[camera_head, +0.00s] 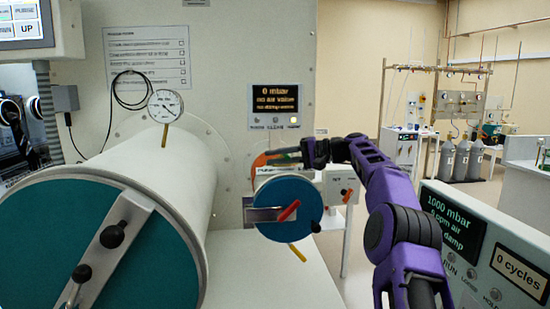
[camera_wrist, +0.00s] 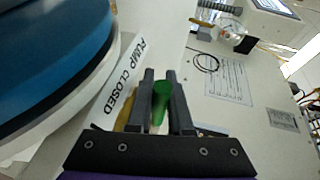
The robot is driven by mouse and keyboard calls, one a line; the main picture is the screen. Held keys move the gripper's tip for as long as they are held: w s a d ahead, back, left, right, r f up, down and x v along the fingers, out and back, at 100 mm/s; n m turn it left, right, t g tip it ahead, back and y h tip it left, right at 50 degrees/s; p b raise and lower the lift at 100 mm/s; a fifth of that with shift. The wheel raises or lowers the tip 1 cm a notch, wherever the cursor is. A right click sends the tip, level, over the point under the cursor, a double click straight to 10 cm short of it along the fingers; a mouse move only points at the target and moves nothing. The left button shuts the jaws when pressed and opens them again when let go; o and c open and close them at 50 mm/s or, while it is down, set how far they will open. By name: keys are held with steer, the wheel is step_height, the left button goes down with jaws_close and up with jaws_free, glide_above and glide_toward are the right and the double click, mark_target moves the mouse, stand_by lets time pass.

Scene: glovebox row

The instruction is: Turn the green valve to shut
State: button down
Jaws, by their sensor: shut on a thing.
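The green valve handle (camera_wrist: 160,98) sits between my two dark fingers in the wrist view. My gripper (camera_wrist: 160,76) is shut on it. A white strip beside it (camera_wrist: 122,82) reads "PUMP" and "CLOSED". In the head view my gripper (camera_head: 303,152) is above the small blue round door, and a bit of green (camera_head: 287,151) shows at its fingertips. The valve's body is mostly hidden, and I cannot tell its exact angle from the strip.
The blue door (camera_head: 285,198) with a red handle (camera_head: 289,211) is just below my gripper. A large white cylinder (camera_head: 165,180) with a teal door stands at left. A gauge (camera_head: 165,106) and a display reading 0 mbar (camera_head: 275,98) are on the wall. A console (camera_head: 485,235) stands at lower right.

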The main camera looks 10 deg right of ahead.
stand_by(0.3)
steer(key=c, duration=1.1)
jaws_free()
steer(key=shift+d, duration=0.1)
steer(key=v, duration=1.7)
steer(key=shift+r, duration=0.1)
